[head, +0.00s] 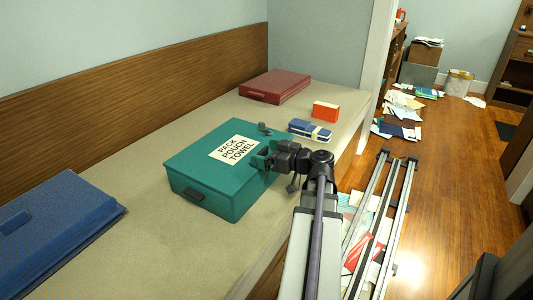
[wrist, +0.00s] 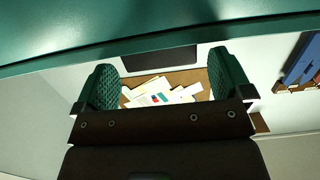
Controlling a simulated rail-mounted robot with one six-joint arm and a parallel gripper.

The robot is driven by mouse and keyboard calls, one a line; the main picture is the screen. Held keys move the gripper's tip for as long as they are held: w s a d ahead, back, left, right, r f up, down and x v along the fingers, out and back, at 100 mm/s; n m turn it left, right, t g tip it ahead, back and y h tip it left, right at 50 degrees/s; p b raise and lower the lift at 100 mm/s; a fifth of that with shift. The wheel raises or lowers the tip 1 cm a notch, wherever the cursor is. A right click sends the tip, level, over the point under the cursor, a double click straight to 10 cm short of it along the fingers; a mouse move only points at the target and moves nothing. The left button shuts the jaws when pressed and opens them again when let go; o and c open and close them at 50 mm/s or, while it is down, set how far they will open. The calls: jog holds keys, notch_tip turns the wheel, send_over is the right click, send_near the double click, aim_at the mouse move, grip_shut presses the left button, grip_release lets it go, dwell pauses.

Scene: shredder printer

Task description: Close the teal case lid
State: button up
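The teal case (head: 222,170) sits on the beige bench top. Its lid (head: 205,148) carries a white label reading "PACK POUCH TOWEL" and lies down over the body, looking flat or nearly so; I cannot tell whether it is fully shut. My gripper (head: 270,157) is at the case's right edge, by the lid. In the wrist view my gripper (wrist: 166,78) has its two green-padded fingers apart with nothing held between them. A teal surface (wrist: 60,25) fills the top of that view, close to the fingers.
A blue case (head: 60,230) lies at the front left and a red case (head: 275,86) at the back. A blue and white bundle (head: 310,130) and an orange box (head: 325,111) lie behind my gripper. Papers (head: 405,105) litter the wooden floor. Bare bench separates the cases.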

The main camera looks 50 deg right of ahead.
jog(key=p+v, duration=0.1)
jog(key=v, duration=1)
jog(key=shift+w, duration=0.1)
